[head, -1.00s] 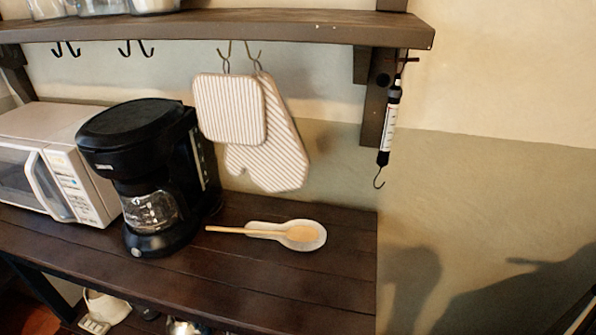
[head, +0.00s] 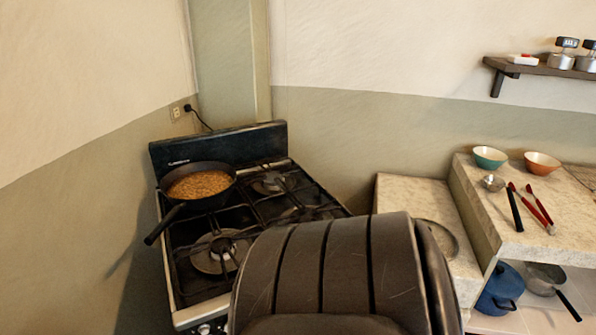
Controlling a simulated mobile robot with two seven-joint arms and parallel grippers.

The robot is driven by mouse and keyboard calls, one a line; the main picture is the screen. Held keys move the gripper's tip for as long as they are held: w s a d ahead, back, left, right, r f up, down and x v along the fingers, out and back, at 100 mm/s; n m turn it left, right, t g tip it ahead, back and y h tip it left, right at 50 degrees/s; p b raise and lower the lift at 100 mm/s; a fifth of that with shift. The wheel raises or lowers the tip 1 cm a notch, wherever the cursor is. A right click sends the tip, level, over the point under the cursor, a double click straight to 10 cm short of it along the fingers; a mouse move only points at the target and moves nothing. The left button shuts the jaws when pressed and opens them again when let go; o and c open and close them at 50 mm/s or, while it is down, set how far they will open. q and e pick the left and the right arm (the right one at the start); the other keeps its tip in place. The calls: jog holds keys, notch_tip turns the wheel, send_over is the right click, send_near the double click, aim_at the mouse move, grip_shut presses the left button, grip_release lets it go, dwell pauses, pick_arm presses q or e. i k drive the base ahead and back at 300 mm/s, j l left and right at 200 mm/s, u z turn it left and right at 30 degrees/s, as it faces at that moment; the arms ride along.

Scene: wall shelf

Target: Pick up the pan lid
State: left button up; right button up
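A round, flat, rimmed object that looks like the pan lid (head: 440,238) lies on the low pale counter (head: 402,191) right of the stove in the head view. Its left part is hidden behind a large dark ridged shape in the foreground. A black pan (head: 205,202) full of brown food sits uncovered on the stove's back left burner, its handle pointing to the lower left. Neither of my grippers is in view.
The gas stove (head: 262,205) stands against the wall. The dark ridged shape (head: 345,265) blocks the bottom middle; I cannot tell what it is. A higher counter (head: 475,205) at right holds bowls (head: 490,157) and utensils (head: 535,205). A blue pot (head: 498,290) sits below.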

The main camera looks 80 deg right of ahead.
aim_at(447, 242)
jog(key=z, duration=3.55)
jog(key=u, duration=1.65)
jog(key=i+l, duration=0.1)
jog(key=l, duration=0.3)
jog(key=i+l, duration=0.15)
jog(key=l, duration=0.25)
jog(key=i+l, duration=0.1)
jog(key=l, duration=0.3)
jog(key=i+l+z, duration=0.1)
jog(key=l, duration=0.3)
jog(key=i+l, duration=0.15)
jog(key=l, duration=0.2)
